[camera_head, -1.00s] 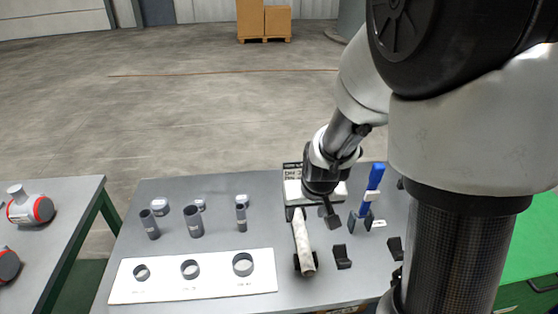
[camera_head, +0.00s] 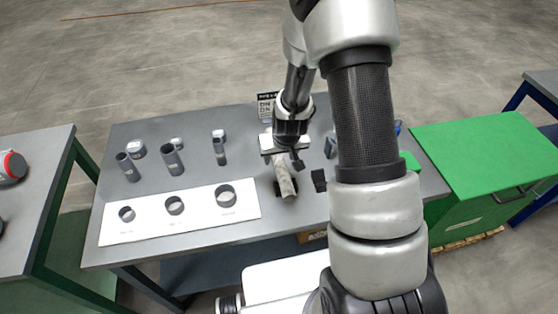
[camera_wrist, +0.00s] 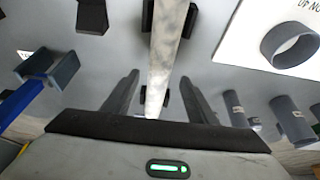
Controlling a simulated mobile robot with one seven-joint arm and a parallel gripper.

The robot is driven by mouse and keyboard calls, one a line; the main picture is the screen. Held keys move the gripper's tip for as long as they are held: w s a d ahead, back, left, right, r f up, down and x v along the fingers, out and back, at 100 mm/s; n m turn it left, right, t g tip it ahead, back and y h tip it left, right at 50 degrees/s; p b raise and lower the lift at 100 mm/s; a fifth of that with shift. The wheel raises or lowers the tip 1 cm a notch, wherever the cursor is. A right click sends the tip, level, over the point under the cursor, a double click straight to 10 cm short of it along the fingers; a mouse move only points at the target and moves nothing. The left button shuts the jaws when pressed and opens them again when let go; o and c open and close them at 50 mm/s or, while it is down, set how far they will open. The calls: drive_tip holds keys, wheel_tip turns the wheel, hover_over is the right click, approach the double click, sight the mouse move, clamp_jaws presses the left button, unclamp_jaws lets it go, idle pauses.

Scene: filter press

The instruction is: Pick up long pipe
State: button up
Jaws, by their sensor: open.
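The long pipe (camera_head: 284,178) is mottled whitish-grey and lies in dark holders on the grey table (camera_head: 240,245). In the wrist view the long pipe (camera_wrist: 168,45) runs from the top edge down between the two fingers, with black holders near it. My gripper (camera_head: 297,160) is above the far part of the pipe in the head view and hides some of it. In the wrist view my gripper (camera_wrist: 159,80) is open, one finger on each side of the pipe, with gaps between. I cannot tell the height of the fingertips above the pipe.
A white board (camera_head: 180,215) with several dark rings lies left of the pipe. Several short grey pipes (camera_head: 172,160) stand behind it. A blue tool in a grey holder (camera_wrist: 50,70) is left in the wrist view. A green cabinet (camera_head: 490,160) stands right of the table.

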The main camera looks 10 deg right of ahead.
sight(279, 161)
drive_tip(key=shift+x, duration=1.5)
drive_tip(key=shift+d, duration=0.1)
drive_tip(key=c, duration=1.2)
drive_tip(key=shift+r, duration=0.1)
drive_tip(key=shift+r, duration=0.1)
